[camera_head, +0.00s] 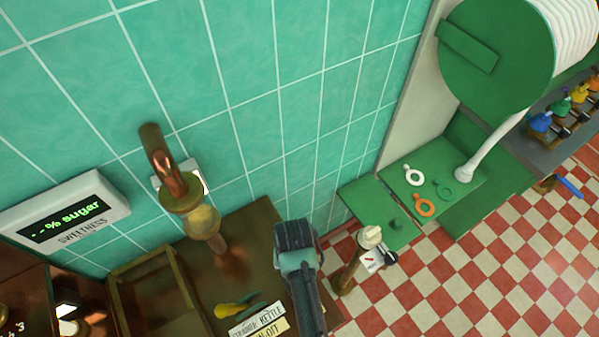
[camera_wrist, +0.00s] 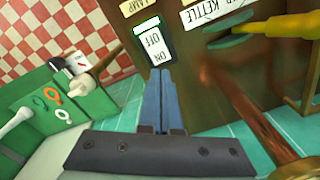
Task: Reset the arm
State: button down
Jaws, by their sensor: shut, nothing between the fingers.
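My gripper (camera_wrist: 160,82) shows in the wrist view with its two blue-grey fingers together and nothing between them. Its tips appear in front of a brown wooden panel, overlapping the lower part of a white ON/OFF switch plate (camera_wrist: 153,43); whether they touch it I cannot tell. In the head view my arm reaches up from the bottom centre over the wooden counter, and the fingertips cannot be made out there.
A copper tap (camera_head: 203,222) stands left of my arm; a copper pipe (camera_wrist: 250,115) is close on the right in the wrist view. A yellow-green lever (camera_head: 237,308) sits by the kettle label (camera_head: 258,320).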

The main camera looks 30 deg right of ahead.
dwell(0.3)
jog(key=w+d+r+n+t+h+b, duration=0.2)
jog(key=w+r+t+b, duration=0.35)
jog(key=w+r, duration=0.95)
jog(key=w+a+r+n+t, duration=0.15)
jog(key=w+r+t, duration=0.25)
jog(key=r, duration=0.4)
jog(key=w+a+r+t, duration=0.2)
jog(key=w+r+t, duration=0.2)
jog(key=r, duration=0.4)
jog(key=s+a+r+n+t+b, duration=0.1)
jog(key=a+r+t+b, duration=0.15)
jog(key=r, duration=0.65)
jog(key=s+a+r+t+b, duration=0.1)
jog(key=s+a+r+t, duration=0.2)
jog(key=r, duration=0.7)
jog(key=s+a+r+n+t+y+b, duration=0.1)
jog(key=s+a+r+t, duration=0.3)
jog(key=s+r+t, duration=0.4)
jog(key=s+r+y+b, duration=0.1)
jog(key=s+r, duration=0.4)
jog(key=r, duration=0.2)
jog(key=shift+s+r+b, duration=0.25)
jog(key=shift+r+b, duration=0.05)
jog(key=shift+r, duration=0.05)
jog(key=shift+a, duration=0.1)
